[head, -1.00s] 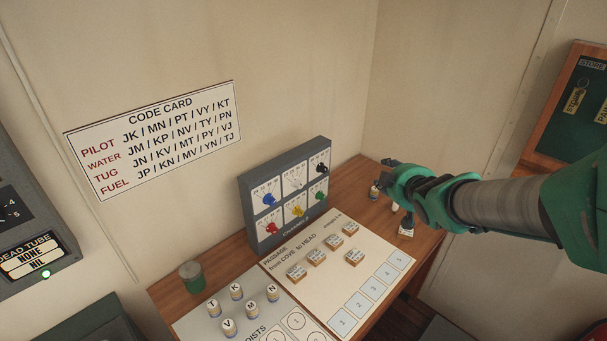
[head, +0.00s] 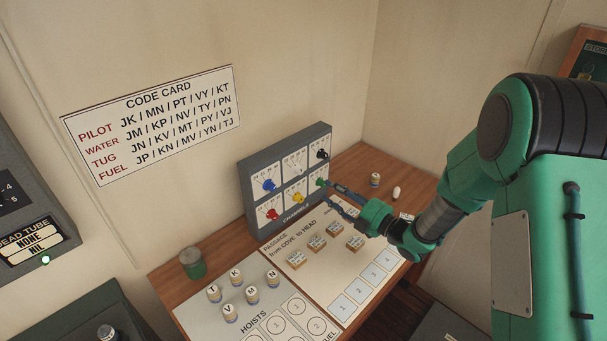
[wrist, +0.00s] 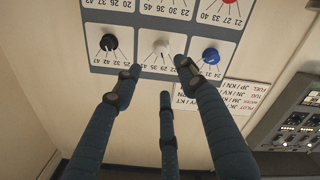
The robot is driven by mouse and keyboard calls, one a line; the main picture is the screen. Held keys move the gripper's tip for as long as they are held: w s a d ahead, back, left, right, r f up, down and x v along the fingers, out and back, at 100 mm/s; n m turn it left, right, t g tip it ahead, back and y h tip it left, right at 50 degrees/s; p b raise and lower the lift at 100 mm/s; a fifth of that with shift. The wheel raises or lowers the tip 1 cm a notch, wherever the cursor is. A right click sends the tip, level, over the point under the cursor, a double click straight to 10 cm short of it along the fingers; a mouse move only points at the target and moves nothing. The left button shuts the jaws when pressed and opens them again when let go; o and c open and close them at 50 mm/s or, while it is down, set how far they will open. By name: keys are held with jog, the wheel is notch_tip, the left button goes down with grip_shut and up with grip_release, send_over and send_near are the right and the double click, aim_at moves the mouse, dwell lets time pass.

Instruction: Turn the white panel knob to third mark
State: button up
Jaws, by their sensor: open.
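The white knob (head: 296,166) sits at the top middle of the grey panel (head: 246,190), between the blue knob and the black knob. In the wrist view the panel appears upside down, and the white knob (wrist: 161,46) shows just past my fingertips, with black lines fanning from it to printed numbers. Its pointer direction is too small to tell. My gripper (head: 331,193) is open and empty in front of the panel's lower right, by the green knob in the head view. In the wrist view my spread fingers (wrist: 158,72) reach toward the white knob, seemingly apart from it.
Black (wrist: 110,42) and blue (wrist: 210,56) knobs flank the white one closely. Red (head: 272,214), yellow (head: 298,198) and green (head: 319,182) knobs sit below. Lettered pieces and a passage board (head: 300,278) with tiles cover the desk below.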

aim_at(302, 172)
jog(key=shift+a, duration=0.15)
dwell(0.3)
jog(key=b+x, duration=0.1)
jog(key=x, duration=1.2)
jog(key=shift+w+a+f, duration=0.1)
jog(key=shift+w+a, duration=0.1)
grip_shut()
